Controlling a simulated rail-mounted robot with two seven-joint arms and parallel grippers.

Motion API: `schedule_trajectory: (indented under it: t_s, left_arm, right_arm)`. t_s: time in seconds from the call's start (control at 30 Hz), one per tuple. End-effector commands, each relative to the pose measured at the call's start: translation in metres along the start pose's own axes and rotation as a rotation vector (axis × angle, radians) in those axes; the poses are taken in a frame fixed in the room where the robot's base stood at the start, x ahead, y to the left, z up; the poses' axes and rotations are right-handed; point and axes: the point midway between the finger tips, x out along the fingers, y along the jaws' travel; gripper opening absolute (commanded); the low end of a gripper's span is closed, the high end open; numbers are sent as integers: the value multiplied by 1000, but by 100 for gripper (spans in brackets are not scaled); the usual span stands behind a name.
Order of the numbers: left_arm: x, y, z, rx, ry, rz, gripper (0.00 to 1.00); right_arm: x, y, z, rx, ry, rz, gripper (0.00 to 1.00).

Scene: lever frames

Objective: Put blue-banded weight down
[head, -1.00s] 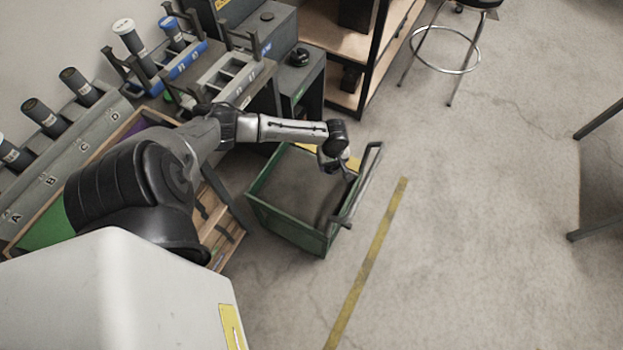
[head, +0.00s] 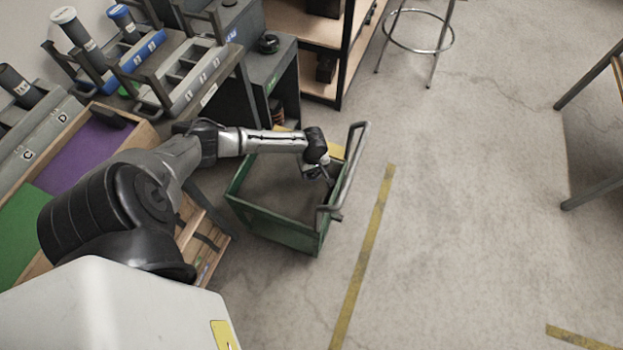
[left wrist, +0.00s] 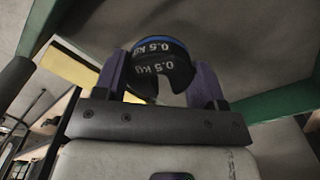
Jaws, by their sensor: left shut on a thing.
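The blue-banded weight (left wrist: 163,64) is a dark slotted disc with a blue rim and white "0.5 kg" lettering, seen in the left wrist view. My left gripper (left wrist: 160,85) is shut on it, with one finger on each side. In the head view my left gripper (head: 328,174) points down over the handle side of the green cart (head: 282,234). There the weight is too small and hidden to make out. Whether it touches the cart's floor, I cannot tell. My right gripper is not in view.
The cart's grey handle (head: 354,150) rises close to my left gripper. A wooden box with green and purple sections (head: 88,150) and racks with cylinders (head: 84,45) stand left. A stool (head: 418,38) stands at the back. The floor right of the yellow line (head: 366,250) is clear.

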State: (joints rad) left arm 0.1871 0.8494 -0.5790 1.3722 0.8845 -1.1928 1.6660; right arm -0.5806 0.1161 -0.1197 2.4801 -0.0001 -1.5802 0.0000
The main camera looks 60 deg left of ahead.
Motion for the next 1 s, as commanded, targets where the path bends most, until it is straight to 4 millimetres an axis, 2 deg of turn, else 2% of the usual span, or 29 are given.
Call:
schedule_trajectory:
  t_s: [0.03, 0.23, 0.43, 0.9, 0.93, 1.0]
  left_arm:
    - [7, 1, 0, 0, 0, 3, 23]
    - [19, 1, 0, 0, 0, 3, 23]
    - [44, 1, 0, 0, -1, 2, 23]
    - [48, 1, 0, -1, 0, 3, 23]
    - [48, 0, 0, -1, 0, 1, 67]
    - [48, 0, 0, -1, 0, 1, 74]
  right_arm:
    - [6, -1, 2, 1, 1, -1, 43]
    - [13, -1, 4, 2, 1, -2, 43]
    - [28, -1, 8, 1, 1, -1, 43]
    - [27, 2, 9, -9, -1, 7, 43]
    - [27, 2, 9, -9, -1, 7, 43]
    - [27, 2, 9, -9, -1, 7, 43]
